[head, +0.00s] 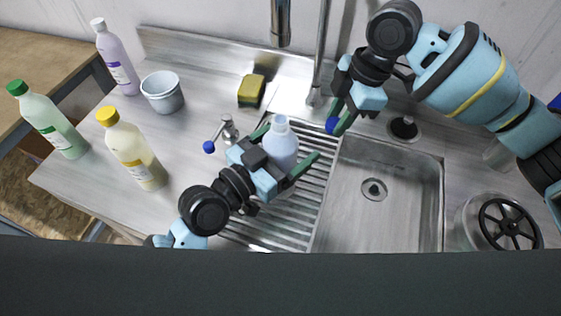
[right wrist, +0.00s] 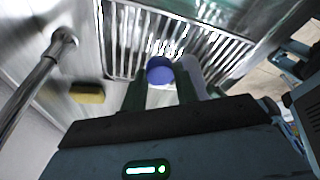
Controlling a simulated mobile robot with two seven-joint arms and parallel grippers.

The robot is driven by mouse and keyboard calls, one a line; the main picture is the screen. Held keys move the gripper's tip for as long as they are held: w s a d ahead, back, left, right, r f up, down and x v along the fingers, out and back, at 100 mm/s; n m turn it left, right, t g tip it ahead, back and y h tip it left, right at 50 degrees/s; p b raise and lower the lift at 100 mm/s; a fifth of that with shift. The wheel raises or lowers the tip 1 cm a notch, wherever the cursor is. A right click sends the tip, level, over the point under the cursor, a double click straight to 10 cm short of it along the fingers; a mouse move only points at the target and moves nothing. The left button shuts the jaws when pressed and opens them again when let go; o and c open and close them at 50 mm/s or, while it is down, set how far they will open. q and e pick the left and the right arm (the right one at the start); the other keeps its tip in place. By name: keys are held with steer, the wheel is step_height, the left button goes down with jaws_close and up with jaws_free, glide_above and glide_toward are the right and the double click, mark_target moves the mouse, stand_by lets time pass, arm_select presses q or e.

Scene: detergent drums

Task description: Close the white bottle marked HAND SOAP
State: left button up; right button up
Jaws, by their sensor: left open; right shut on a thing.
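A white bottle (head: 281,150) with no cap on its neck stands upright at the drainer. Its marking is not readable here. My left gripper (head: 291,142) is open, with its green fingers on either side of the bottle; whether they touch it cannot be told. My right gripper (head: 337,120) is shut on a blue cap (head: 331,125), up and to the right of the bottle's mouth and apart from it. In the right wrist view the blue cap (right wrist: 160,70) sits between the fingertips, and the white bottle (right wrist: 194,72) is partly hidden behind a finger.
Green-capped (head: 50,122), yellow-capped (head: 132,150) and white-capped purple (head: 117,60) bottles stand at left, near a grey cup (head: 162,92). A yellow sponge (head: 251,91) lies behind. The sink basin (head: 385,215) is empty. A pot (head: 470,222) stands right.

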arm_select(q)
steer(key=c, duration=1.4)
steer(key=shift+c, duration=1.1)
steer(key=shift+r, duration=0.2)
